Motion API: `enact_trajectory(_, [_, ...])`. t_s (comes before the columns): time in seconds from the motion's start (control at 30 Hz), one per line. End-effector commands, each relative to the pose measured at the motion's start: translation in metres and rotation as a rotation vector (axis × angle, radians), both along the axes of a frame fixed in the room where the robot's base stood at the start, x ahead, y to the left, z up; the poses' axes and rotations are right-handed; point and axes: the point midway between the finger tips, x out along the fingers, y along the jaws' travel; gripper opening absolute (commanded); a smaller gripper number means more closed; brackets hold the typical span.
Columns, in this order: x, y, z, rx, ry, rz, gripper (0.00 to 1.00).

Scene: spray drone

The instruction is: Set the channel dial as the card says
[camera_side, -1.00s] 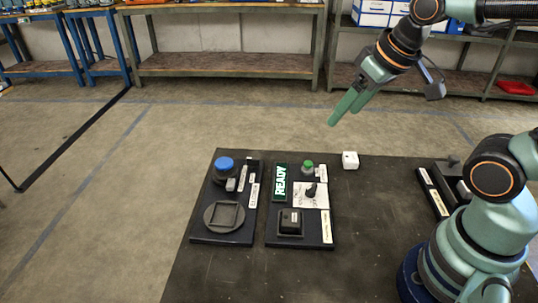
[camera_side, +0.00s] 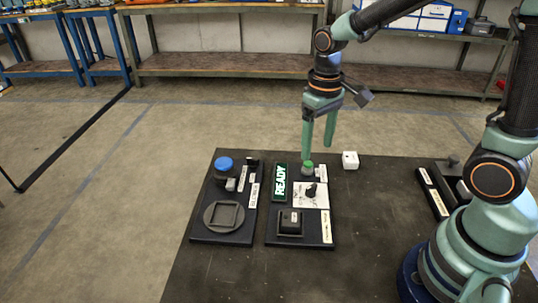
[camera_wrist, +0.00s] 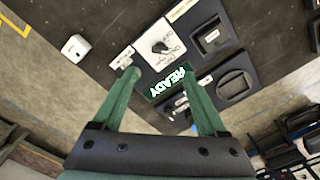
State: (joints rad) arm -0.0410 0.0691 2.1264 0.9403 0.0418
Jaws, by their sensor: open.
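The channel dial is a black knob (camera_side: 311,190) on a white plate (camera_side: 301,201), on the right-hand dark panel (camera_side: 272,238). In the wrist view the knob (camera_wrist: 161,47) sits on its white plate beyond my fingertips; its marks are too small to read. My gripper (camera_side: 319,147) is open and empty, above the far end of the panel, fingers pointing down. In the wrist view its fingers (camera_wrist: 158,72) stand apart with the panel between and beyond them. A lit sign reading READY (camera_side: 280,182) lies left of the dial. I cannot identify the card for sure.
A green button (camera_side: 308,165) stands behind the dial, close below my fingers. A black block (camera_side: 290,221) sits in front of it. The left panel (camera_side: 222,236) carries a blue button (camera_side: 224,164). A white cube (camera_side: 350,160) lies to the right. The front table area is clear.

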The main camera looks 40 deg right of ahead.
Motion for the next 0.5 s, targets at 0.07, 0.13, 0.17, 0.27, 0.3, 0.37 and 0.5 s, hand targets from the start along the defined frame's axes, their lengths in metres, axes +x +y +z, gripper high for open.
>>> enact_trajectory(0.07, [0.000,0.000,-0.005,0.000,0.008,0.000,0.75])
enact_trajectory(0.13, [0.000,0.000,-0.010,0.000,0.011,0.000,0.75])
enact_trajectory(0.17, [0.000,0.000,-0.013,0.000,0.011,0.000,0.75])
enact_trajectory(0.27, [-0.001,0.000,-0.028,-0.001,0.012,0.000,0.75])
enact_trajectory(0.3, [-0.001,0.000,-0.035,-0.001,0.013,0.000,0.75])
enact_trajectory(0.37, [-0.001,0.000,-0.047,-0.001,0.014,0.000,0.75])
enact_trajectory(0.5, [-0.001,0.000,-0.075,-0.001,0.014,0.000,0.75])
